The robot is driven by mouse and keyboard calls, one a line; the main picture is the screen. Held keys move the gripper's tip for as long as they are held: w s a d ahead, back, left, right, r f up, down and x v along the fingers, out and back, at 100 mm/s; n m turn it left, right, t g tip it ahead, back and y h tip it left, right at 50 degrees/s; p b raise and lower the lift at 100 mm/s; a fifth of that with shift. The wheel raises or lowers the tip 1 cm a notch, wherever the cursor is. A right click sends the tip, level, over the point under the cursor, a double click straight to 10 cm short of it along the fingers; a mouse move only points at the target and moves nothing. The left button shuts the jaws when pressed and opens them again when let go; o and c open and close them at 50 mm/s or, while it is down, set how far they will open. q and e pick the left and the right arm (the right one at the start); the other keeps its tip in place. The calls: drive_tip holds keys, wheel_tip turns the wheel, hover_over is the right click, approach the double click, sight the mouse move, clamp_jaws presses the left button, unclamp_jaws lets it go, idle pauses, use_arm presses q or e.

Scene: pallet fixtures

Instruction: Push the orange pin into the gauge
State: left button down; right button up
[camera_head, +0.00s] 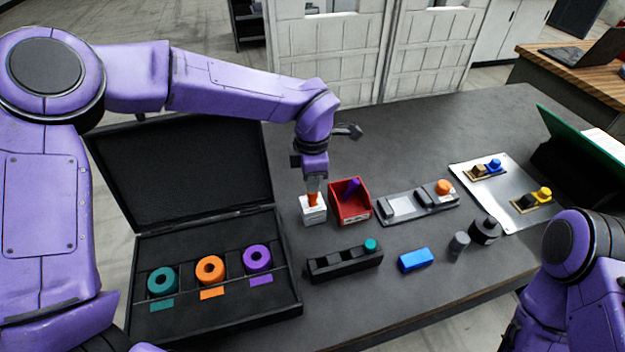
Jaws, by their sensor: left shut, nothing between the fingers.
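The gauge (314,213) is a small white block on the dark table, just left of the red bin. The orange pin (313,199) stands upright at the top of the gauge, with its upper part showing; how deep it sits cannot be told. My left gripper (313,189) points straight down directly above the pin, its fingers shut. The fingertips are at or very close to the pin's top; whether they touch is too small to tell. My right arm shows at the lower right, with its gripper out of view.
A red bin (352,215) with a purple pin (350,188) stands right beside the gauge. A black open case (215,320) with teal, orange and purple rings lies left. A black rack (344,264), a blue block (415,260) and a grey fixture (418,207) lie nearby.

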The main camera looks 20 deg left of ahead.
use_arm(q)
drive_tip(key=shift+f, duration=0.1)
wheel_tip(320, 180, up, 8)
drive_tip(key=p, duration=0.8)
